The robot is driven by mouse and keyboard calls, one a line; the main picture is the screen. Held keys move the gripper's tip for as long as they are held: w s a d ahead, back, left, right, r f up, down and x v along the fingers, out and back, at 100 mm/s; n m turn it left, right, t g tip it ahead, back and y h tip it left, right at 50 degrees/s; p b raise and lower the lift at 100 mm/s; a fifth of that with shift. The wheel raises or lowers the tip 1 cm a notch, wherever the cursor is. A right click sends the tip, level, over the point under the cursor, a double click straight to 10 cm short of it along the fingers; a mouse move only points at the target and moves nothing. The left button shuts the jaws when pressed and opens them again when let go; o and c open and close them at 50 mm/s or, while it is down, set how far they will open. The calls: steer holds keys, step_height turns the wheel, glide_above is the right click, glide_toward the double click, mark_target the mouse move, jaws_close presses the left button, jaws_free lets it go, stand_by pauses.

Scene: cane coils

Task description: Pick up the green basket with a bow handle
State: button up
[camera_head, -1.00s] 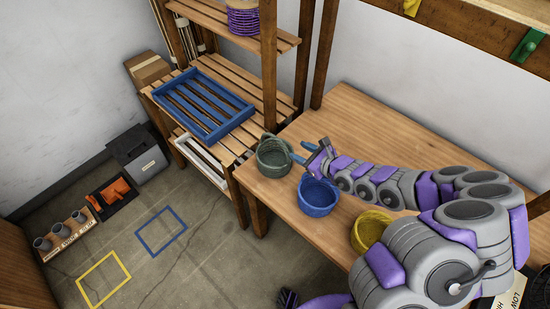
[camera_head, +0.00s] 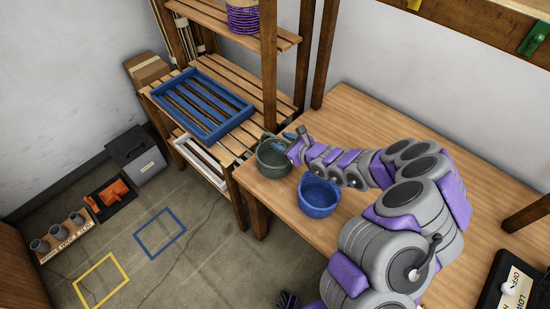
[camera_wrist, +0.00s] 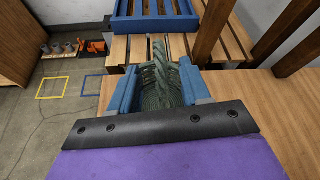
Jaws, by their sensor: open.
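The green basket (camera_head: 272,160) stands upright on the wooden bench near its left end. In the wrist view, the green basket (camera_wrist: 160,96) shows between the two blue fingers, with its woven handle rising at the middle. My gripper (camera_head: 287,136) is at the basket's upper right rim in the head view. In the wrist view, my gripper (camera_wrist: 158,72) is open, one finger on each side of the handle. I cannot tell whether the fingers touch it. Part of the basket is hidden by my gripper.
A blue basket (camera_head: 318,197) stands close to the green one, under my forearm. Slatted shelving (camera_head: 205,148) with a blue slatted tray (camera_head: 245,113) adjoins the bench on the left. A shelf post (camera_head: 269,70) rises just behind the green basket. The bench's far middle is clear.

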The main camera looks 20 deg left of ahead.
mark_target(280, 140)
steer(key=x, duration=0.4)
steer(key=shift+b, duration=0.4)
steer(key=shift+d, duration=0.1)
steer(key=c, duration=0.3)
jaws_close()
